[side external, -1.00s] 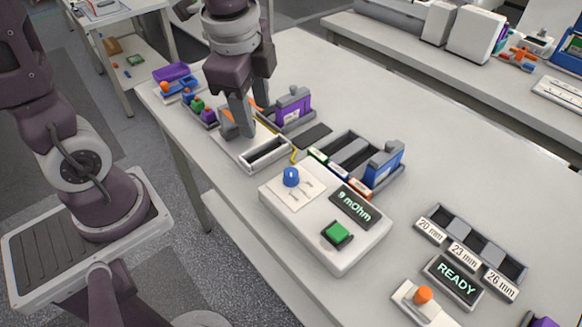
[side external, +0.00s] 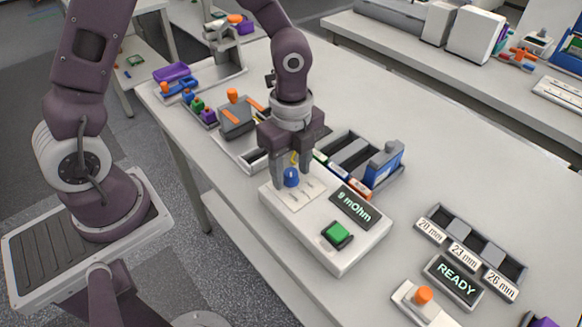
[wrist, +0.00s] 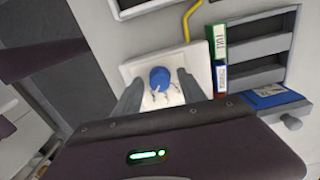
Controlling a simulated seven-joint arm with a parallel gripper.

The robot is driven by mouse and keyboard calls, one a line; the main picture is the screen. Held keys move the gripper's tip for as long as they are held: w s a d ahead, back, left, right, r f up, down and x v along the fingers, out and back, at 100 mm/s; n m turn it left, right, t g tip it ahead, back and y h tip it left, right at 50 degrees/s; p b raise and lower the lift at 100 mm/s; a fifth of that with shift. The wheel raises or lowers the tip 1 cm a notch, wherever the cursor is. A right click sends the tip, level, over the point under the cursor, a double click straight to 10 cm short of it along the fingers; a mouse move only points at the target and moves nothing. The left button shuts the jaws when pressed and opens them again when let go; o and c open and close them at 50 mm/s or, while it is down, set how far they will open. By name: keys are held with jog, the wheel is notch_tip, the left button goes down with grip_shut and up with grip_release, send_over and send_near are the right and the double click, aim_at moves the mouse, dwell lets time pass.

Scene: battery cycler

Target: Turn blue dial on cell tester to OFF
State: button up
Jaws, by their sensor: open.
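The blue dial (side external: 291,177) sits on a white plate at the back left of the white cell tester (side external: 318,243). In the wrist view the dial (wrist: 160,78) shows between my two fingers, with thin marks on the plate around it. My gripper (side external: 291,175) is open, pointing down, with one finger on each side of the dial. I cannot tell whether either finger touches it. The tester's display (side external: 355,206) reads "9 mOhm", and a green button (side external: 337,234) sits at its front. The dial's exact pointing direction is too small to read.
A slotted rack (side external: 352,158) with a blue-fronted block (side external: 385,165) stands just behind the tester. A yellow cable (wrist: 190,20) runs close by. A "READY" display (side external: 456,278) and a labelled tray (side external: 471,246) lie at right. Bare table lies between them and the tester.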

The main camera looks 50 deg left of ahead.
grip_shut()
jog(key=shift+n, duration=0.4)
jog(key=n, duration=0.7)
jog(key=shift+n, duration=0.3)
jog(key=n, duration=0.3)
jog(key=shift+n, duration=2.3)
